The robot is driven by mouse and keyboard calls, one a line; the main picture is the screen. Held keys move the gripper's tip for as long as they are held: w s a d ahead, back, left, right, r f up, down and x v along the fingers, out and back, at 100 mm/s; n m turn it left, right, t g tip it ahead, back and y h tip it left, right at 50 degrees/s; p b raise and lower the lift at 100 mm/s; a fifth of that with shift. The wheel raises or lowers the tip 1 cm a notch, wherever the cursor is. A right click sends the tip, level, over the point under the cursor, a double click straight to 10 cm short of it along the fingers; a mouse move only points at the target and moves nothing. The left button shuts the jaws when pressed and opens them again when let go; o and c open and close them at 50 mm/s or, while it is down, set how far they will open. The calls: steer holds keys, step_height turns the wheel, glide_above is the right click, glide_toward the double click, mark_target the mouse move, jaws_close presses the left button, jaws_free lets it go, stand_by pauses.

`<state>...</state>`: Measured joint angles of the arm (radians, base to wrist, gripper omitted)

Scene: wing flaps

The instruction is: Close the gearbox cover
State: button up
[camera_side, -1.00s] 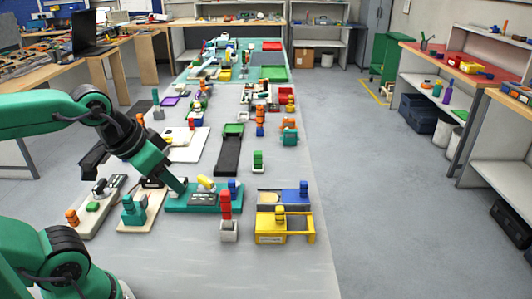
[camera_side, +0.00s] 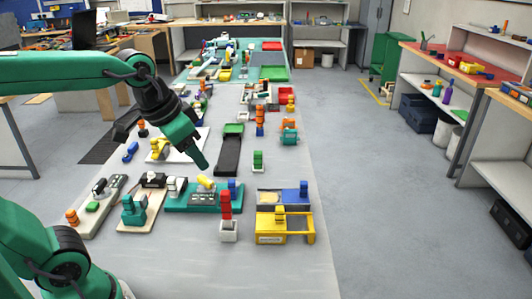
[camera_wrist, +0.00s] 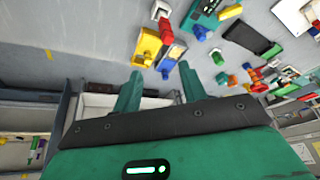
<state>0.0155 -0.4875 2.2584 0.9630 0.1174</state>
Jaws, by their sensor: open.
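I cannot tell for certain which part is the gearbox cover; no label is readable. A yellow box-like fixture (camera_side: 271,239) with a small yellow knob stands at the front right of the bench, with a blue part (camera_side: 295,196) behind it. A teal base (camera_side: 203,198) with a yellow handle (camera_side: 205,182) lies to their left. My gripper (camera_side: 203,166) is above and behind the teal base, apart from it. In the wrist view, my gripper (camera_wrist: 160,88) has its two fingers spread, with nothing between them. The yellow fixture (camera_wrist: 147,48) shows beyond the fingers there.
A red post on a white block (camera_side: 228,230) stands between the teal base and yellow fixture. A black track (camera_side: 228,156) and a green block (camera_side: 258,160) lie behind. Several small fixtures crowd the left side. The bench front (camera_side: 255,275) is clear.

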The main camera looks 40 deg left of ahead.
steer(key=w+r+m+g, duration=0.1)
steer(key=w+m, duration=0.1)
steer(key=w, duration=0.7)
steer(key=m+g, duration=0.4)
steer(key=m, duration=0.1)
glide_above(304, 182)
steer(key=f, duration=1.5)
steer(key=shift+s, duration=0.25)
steer(key=shift+w+d+f, duration=0.1)
steer(key=shift+w+f, duration=0.1)
steer(key=shift+f, duration=0.1)
steer(key=shift+f, duration=0.1)
steer(key=shift+f, duration=3.8)
steer(key=shift+c, duration=0.4)
